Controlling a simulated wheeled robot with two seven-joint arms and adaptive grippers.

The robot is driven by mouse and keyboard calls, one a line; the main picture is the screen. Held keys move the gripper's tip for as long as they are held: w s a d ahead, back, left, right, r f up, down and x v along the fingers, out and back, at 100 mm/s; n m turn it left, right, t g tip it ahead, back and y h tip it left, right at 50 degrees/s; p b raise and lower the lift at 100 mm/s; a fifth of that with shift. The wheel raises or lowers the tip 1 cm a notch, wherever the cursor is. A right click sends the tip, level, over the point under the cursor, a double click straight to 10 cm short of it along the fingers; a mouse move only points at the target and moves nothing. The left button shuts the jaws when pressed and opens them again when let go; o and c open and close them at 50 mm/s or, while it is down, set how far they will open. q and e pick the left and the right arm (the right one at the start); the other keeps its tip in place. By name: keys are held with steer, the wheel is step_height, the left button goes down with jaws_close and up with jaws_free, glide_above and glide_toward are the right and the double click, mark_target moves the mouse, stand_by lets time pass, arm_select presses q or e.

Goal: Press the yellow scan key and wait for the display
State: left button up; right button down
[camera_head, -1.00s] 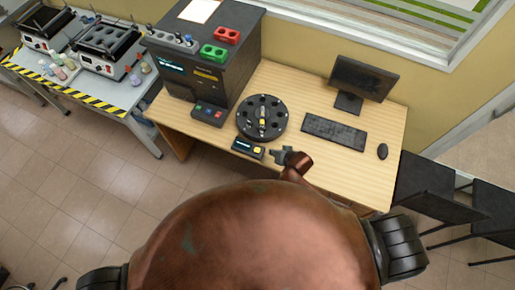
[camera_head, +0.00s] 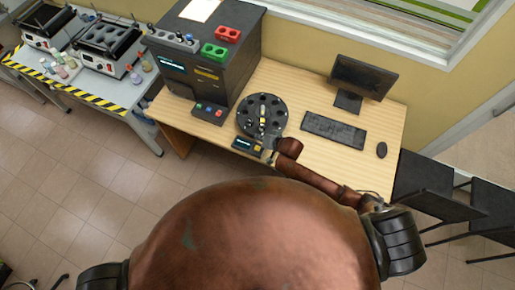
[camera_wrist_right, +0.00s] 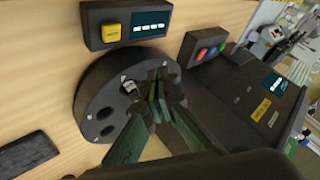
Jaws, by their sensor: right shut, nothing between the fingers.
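The yellow scan key (camera_wrist_right: 111,33) sits on a small dark box (camera_wrist_right: 92,30) beside a display (camera_wrist_right: 149,24), which shows a row of pale marks. In the head view the box (camera_head: 237,148) stands at the table's front edge, with the yellow key (camera_head: 258,149) on its right end. My right gripper (camera_head: 269,144) is close to the key's right side. In the wrist view the gripper (camera_wrist_right: 158,78) is shut and empty, its fingertips over the dark carousel, apart from the key in the picture. Height above the table is hard to tell. My left gripper is not in view.
The round carousel (camera_head: 277,110) stands just behind the box. A tall dark analyser (camera_head: 225,85) and a small panel of coloured buttons (camera_head: 207,114) are to the left. A keyboard (camera_head: 334,130), monitor (camera_head: 362,77) and mouse (camera_head: 382,150) are to the right.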

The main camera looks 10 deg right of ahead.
steer(key=b, duration=0.7)
glide_above(256, 146)
steer(key=s+d, duration=0.1)
steer(key=s, duration=0.1)
step_height(256, 146, down, 7)
steer(key=shift+w+r, duration=0.1)
steer(key=shift+r, duration=0.05)
steer(key=shift+f+b, duration=0.3)
steer(key=shift+f, duration=0.5)
steer(key=shift+f, duration=0.4)
steer(key=shift+f, duration=0.6)
stand_by(0.5)
steer(key=shift+r, duration=0.1)
steer(key=shift+r+p, duration=0.9)
steer(key=shift+p, duration=0.1)
